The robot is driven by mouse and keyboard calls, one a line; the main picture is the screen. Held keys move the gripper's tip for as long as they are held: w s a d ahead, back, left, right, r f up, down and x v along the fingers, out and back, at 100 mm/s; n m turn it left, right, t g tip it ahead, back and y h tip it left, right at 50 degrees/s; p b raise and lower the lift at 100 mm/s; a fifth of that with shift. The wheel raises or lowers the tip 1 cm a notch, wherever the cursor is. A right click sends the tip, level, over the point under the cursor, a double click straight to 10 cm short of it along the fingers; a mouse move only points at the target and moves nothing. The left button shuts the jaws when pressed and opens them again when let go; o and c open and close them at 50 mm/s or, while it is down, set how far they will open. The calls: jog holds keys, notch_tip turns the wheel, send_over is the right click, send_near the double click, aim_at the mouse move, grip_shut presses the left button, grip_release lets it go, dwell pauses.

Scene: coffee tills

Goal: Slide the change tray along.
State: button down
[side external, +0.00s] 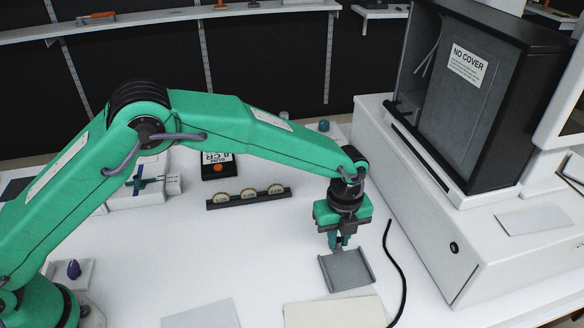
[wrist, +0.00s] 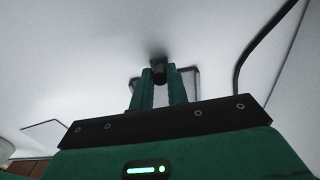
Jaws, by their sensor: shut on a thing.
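The change tray (side external: 349,275) is a small, flat grey tray with raised side rims. It lies on the white counter right under my gripper, at the right of centre in the side view. My gripper (side external: 339,243) points down at the tray's far edge, and its green fingers are shut on a short dark knob there. In the wrist view the fingers (wrist: 160,72) close on the dark round knob (wrist: 159,76). Only thin dark edges of the tray show beside the fingers there, and the rest is hidden behind them.
A black cable (side external: 396,265) curves along the counter just right of the tray. A cream mat (side external: 335,313) and a grey mat (side external: 202,316) lie in front. A black coin rack (side external: 248,200) stands to the left. A large white machine (side external: 440,230) stands at the right.

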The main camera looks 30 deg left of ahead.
jog(key=shift+w+a+r, duration=0.2)
jog(key=shift+w+a, duration=3.75)
jog(key=shift+a, duration=0.05)
jog(key=c, duration=1.3)
grip_release()
jog(key=shift+f, duration=0.1)
notch_tip(320, 180, up, 8)
